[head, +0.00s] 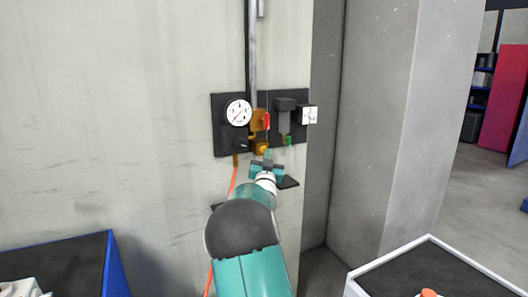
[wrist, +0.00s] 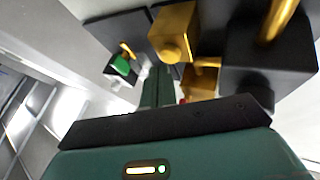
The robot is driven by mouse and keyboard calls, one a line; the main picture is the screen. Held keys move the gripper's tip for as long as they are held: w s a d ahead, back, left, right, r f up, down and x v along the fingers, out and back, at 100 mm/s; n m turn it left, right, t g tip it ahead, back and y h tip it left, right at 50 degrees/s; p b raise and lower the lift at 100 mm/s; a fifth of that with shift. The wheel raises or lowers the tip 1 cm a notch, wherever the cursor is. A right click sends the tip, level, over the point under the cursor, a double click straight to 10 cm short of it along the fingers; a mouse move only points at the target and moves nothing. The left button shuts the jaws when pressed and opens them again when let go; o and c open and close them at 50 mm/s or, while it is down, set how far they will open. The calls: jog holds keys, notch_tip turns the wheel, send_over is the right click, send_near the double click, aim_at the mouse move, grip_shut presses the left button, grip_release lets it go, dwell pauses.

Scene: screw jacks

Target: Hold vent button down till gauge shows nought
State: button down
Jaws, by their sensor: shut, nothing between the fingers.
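A round white gauge (head: 237,112) sits on the dark wall panel; its thin red needle slants, but the reading is too small to make out. To its lower right is a brass block with a round yellow button (head: 262,149). That button also shows in the wrist view (wrist: 172,52). No label shows which control is the vent button. My gripper (head: 268,156) is shut and empty, just in front of and below the yellow button. In the wrist view its teal fingers (wrist: 155,88) reach up beside the brass block; contact with the button cannot be told.
A red lever (head: 266,121) stands above the button. A green fitting (head: 289,141) hangs under a dark unit to the right, beside a small white dial (head: 309,115). An orange hose (head: 233,181) runs down the wall. A white-rimmed tray (head: 432,242) is at lower right.

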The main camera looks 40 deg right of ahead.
jog(key=shift+s, duration=0.2)
jog(key=shift+s, duration=0.1)
jog(key=s, duration=0.1)
jog(key=s+a, duration=0.1)
jog(key=s, duration=0.2)
jog(key=shift+s+a, duration=0.3)
dwell(0.6)
